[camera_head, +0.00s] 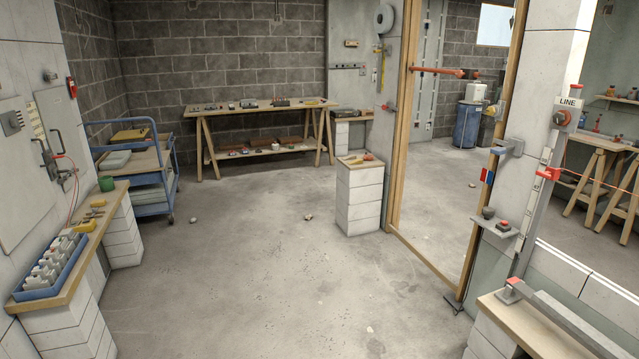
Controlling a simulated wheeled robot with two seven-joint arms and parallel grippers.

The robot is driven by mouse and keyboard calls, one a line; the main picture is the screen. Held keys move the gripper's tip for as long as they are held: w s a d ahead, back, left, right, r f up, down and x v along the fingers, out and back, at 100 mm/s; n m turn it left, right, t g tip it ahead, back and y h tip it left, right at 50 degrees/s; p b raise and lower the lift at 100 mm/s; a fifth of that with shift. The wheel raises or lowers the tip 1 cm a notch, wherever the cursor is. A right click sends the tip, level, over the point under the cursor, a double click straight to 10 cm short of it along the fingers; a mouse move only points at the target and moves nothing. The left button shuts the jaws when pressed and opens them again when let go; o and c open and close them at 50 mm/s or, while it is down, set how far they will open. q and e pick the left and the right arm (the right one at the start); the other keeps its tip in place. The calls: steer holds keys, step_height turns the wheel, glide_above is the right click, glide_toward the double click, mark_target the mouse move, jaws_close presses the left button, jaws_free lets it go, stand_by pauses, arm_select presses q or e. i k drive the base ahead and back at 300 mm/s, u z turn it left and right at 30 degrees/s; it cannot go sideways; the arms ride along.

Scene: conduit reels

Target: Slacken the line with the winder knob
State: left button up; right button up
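A white sign reading LINE (569,102) is on the upright post at the right. A thin orange-red line (606,141) runs from near the knob to the right, out of the picture. Lower on the post is a red bracket or clamp (549,173). How tight the line is cannot be told clearly. Neither of my grippers is in view.
A bench (540,325) with a grey rail is at lower right. A wooden door frame (446,258) stands left of the post. The middle floor is mostly clear.

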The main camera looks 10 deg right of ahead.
mark_target(561, 117)
steer(key=i, duration=2)
steer(key=z, duration=0.65)
steer(key=i, duration=1.55)
steer(key=z, duration=2.1)
steer(key=i, duration=0.85)
steer(key=z, duration=0.55)
